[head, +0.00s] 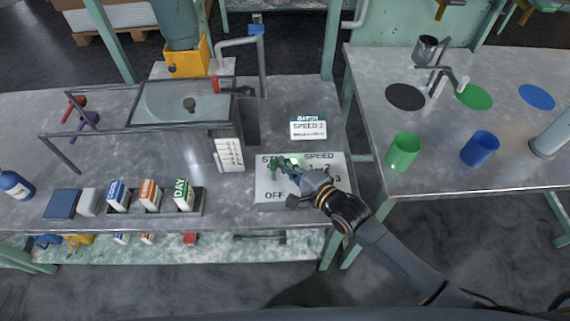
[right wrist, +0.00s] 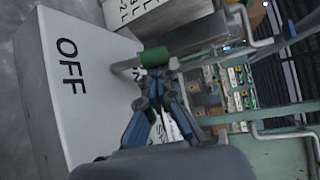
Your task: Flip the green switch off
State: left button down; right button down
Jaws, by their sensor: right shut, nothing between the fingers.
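A pale control box (head: 268,184) stands at the front right of the left table, lettered OFF at its lower left and SPEED with numbers at its right. The green switch (head: 285,162) is on its upper left part, partly hidden by my gripper. In the right wrist view the switch (right wrist: 153,56) is a green grip on a grey lever, beside the fingertips, with OFF on the box face (right wrist: 95,95) to its left. My right gripper (head: 296,184) is shut and empty, close to the switch; whether it touches is unclear. My left gripper is not in view.
A card reading SPEED 2 (head: 308,128) stands behind the box. A rack (head: 150,205) with labelled blocks lies to the left. A metal-framed basin (head: 185,103) is behind it. The right table (head: 440,180) holds a green cup (head: 403,151) and a blue cup (head: 480,148).

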jog(key=shift+s+t+b, duration=0.2)
jog(key=shift+t+b, duration=0.2)
jog(key=shift+b, duration=0.05)
jog(key=shift+s+n+t+y+b, duration=0.25)
jog(key=shift+n+t+y+b, duration=0.15)
jog(key=shift+n+b, duration=0.1)
jog(key=shift+s, duration=0.1)
jog(key=shift+s+r, duration=0.1)
jog(key=shift+s, duration=0.05)
jog(key=shift+s+p, duration=0.3)
jog(key=shift+s, duration=0.1)
